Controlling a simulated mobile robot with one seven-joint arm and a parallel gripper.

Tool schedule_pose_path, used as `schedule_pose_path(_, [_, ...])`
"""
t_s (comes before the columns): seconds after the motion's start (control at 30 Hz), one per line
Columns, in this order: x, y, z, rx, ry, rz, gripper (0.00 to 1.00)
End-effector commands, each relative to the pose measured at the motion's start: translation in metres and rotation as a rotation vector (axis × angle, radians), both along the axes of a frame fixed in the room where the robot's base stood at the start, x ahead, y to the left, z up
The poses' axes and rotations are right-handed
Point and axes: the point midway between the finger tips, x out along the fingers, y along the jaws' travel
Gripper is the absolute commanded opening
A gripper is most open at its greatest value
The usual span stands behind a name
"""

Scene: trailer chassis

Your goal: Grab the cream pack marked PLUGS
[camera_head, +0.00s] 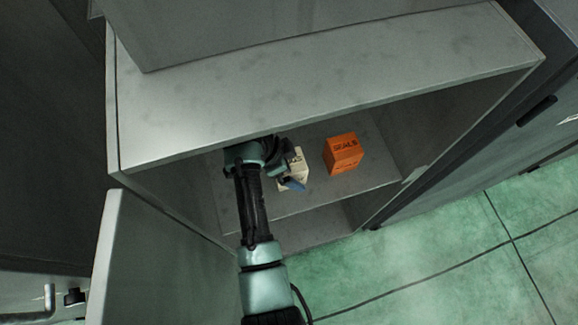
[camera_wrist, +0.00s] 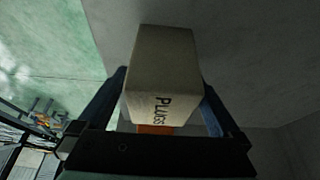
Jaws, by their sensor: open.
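The cream pack (camera_head: 301,163) sits on a shelf inside the open cabinet, partly hidden by my gripper (camera_head: 284,172) in the head view. In the wrist view the cream pack (camera_wrist: 163,62) shows the dark word PLUGS, turned sideways. My gripper (camera_wrist: 164,90) is open, with one dark finger on each side of the pack. The pack lies between the fingers; I cannot tell whether either finger touches it.
An orange pack (camera_head: 343,153) marked SEALS stands on the same shelf, right of the cream pack. A bit of orange shows behind the cream pack in the wrist view. The cabinet top (camera_head: 330,75) overhangs my arm. An open door (camera_head: 160,265) stands at left.

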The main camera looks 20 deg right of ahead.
Motion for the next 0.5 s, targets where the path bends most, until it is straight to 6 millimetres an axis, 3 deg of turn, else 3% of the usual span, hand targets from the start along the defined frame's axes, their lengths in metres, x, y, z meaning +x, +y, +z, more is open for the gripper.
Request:
schedule_pose_path(0.13, [0.0006, -0.0055, -0.0133, 0.0, -0.001, -0.001, 1.0])
schedule_pose_path(0.37, [0.0007, -0.0061, -0.0145, 0.001, -0.002, 0.0, 1.0])
schedule_pose_path(0.5, [0.0007, -0.0059, -0.0143, 0.0, -0.002, 0.0, 0.78])
